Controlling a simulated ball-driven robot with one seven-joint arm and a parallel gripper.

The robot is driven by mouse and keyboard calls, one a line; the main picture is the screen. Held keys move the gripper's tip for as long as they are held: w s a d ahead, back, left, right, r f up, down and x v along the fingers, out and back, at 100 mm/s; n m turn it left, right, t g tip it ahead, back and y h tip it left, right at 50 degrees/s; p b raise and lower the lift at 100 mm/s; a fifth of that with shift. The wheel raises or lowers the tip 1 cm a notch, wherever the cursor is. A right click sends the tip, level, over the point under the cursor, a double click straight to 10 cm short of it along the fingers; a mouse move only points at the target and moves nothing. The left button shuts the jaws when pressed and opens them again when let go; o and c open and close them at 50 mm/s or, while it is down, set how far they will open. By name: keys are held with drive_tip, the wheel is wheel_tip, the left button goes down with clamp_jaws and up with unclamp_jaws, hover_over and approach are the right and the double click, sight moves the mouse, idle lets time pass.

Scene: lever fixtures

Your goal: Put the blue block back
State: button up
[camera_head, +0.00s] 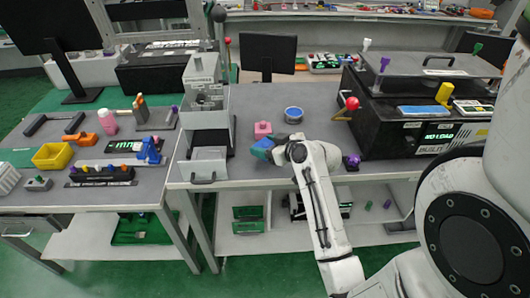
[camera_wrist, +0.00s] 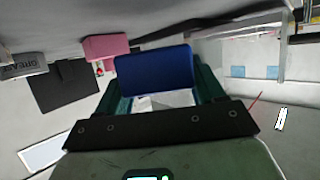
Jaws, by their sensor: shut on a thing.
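The blue block (camera_wrist: 153,72) is between the two teal fingers of my gripper (camera_wrist: 156,88) in the wrist view, and the fingers are shut on it. In the head view my gripper (camera_head: 270,151) is near the front edge of the middle table, with the blue block (camera_head: 260,148) at its tip. A pink block (camera_head: 263,129) stands just behind it on the table, and also shows behind the blue block in the wrist view (camera_wrist: 106,47). Whether the blue block touches the table or the pink block I cannot tell.
A round tin with a blue rim (camera_head: 294,114) stands behind my gripper. A grey tiered fixture (camera_head: 207,108) is at left, and a black machine with a red-knobbed lever (camera_head: 352,103) is at right. The middle tabletop (camera_head: 262,98) is mostly clear towards the back.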

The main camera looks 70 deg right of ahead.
drive_tip(key=shift+w+f+p, duration=0.15)
drive_tip(key=shift+f+p, duration=0.2)
drive_tip(key=shift+f, duration=1.3)
drive_tip(key=shift+f, duration=0.2)
drive_tip(key=o, duration=1.3)
drive_tip(key=shift+r, duration=0.25)
drive_tip(key=b+v, duration=0.1)
drive_tip(key=v, duration=1.1)
drive_tip(key=shift+d, duration=0.1)
